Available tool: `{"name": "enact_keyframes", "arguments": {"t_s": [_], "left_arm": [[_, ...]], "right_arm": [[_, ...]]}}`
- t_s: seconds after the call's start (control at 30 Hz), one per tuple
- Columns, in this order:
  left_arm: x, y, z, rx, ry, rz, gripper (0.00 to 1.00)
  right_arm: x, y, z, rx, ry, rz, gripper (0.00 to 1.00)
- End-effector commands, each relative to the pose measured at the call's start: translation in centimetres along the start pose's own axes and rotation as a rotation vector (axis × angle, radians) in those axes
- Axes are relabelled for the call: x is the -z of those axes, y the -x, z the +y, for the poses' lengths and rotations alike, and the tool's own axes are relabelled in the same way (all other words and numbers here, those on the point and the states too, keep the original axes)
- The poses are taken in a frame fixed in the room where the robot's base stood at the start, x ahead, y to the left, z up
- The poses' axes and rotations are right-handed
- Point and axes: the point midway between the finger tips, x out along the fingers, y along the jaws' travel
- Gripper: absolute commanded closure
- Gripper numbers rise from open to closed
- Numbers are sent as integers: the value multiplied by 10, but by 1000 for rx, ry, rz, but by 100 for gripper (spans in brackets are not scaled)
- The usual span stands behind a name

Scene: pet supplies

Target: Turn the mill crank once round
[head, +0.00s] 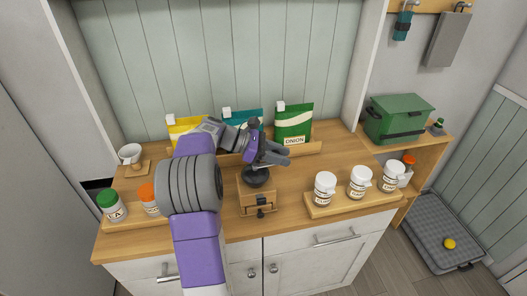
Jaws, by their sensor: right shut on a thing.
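The mill (258,198) stands on the wooden counter near the middle of the head view. It has a wooden box body with a small drawer at the front and a dark round top. My right gripper (275,155) is over the mill's top, reaching in from the left side of the picture. It is shut on the mill crank, whose handle is mostly hidden by the fingers. My left gripper is not in view.
White jars (325,188) stand on a wooden tray right of the mill. Seed bags, including a green one (293,124), stand behind it. A green box (398,118) sits at right.

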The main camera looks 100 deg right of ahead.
Motion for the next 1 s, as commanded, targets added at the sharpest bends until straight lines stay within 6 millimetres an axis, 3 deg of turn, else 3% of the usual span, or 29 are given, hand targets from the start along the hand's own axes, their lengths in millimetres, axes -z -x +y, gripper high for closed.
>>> {"name": "enact_keyframes", "arguments": {"t_s": [0.4, 1.0], "left_arm": [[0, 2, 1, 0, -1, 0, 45], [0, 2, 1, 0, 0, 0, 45]], "right_arm": [[-2, -6, -16, 199, -82, 2, 100], [-2, -6, -19, 232, -94, 2, 100]]}}
